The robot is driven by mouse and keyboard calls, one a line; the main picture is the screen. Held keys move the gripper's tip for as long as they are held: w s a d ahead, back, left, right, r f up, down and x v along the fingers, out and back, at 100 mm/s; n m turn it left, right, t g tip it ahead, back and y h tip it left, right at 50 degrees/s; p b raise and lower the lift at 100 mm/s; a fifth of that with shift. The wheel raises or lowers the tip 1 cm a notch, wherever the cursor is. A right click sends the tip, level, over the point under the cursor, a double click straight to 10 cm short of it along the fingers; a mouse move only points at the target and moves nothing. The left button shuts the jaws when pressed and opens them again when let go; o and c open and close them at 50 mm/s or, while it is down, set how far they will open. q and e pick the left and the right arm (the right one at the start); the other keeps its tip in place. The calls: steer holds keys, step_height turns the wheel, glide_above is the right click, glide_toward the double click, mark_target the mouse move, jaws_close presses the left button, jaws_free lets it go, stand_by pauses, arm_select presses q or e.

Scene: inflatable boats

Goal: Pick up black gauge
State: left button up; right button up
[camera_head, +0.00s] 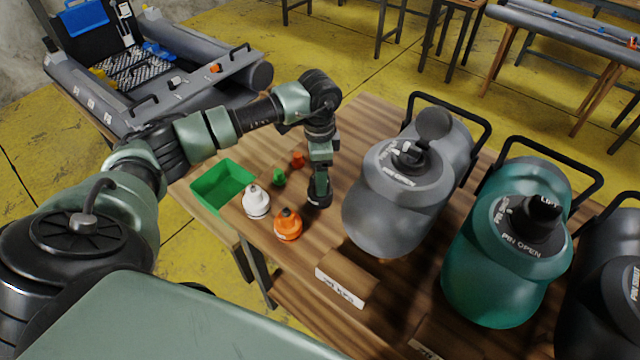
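A dark round piece, apparently the black gauge (319,201), stands on the wooden table (358,120), right of the white and orange ones. My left gripper (320,184) points down directly over it and hides its upper part. The fingers are too small and dark to tell whether they are open or shut on it. My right gripper is not in view.
A white gauge (256,203), an orange gauge (288,225) and small green (279,178) and red (297,160) pieces stand close by. A green tray (208,194) is at left. Large grey (385,215), teal (490,275) and black (600,310) containers and a labelled block (346,272) occupy the right.

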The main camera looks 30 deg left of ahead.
mark_target(317, 203)
arm_select(q)
steer(key=shift+w+d+f, duration=0.1)
steer(key=shift+w+f, duration=0.05)
steer(key=shift+f, duration=1.4)
steer(key=shift+r, duration=0.1)
jaws_close()
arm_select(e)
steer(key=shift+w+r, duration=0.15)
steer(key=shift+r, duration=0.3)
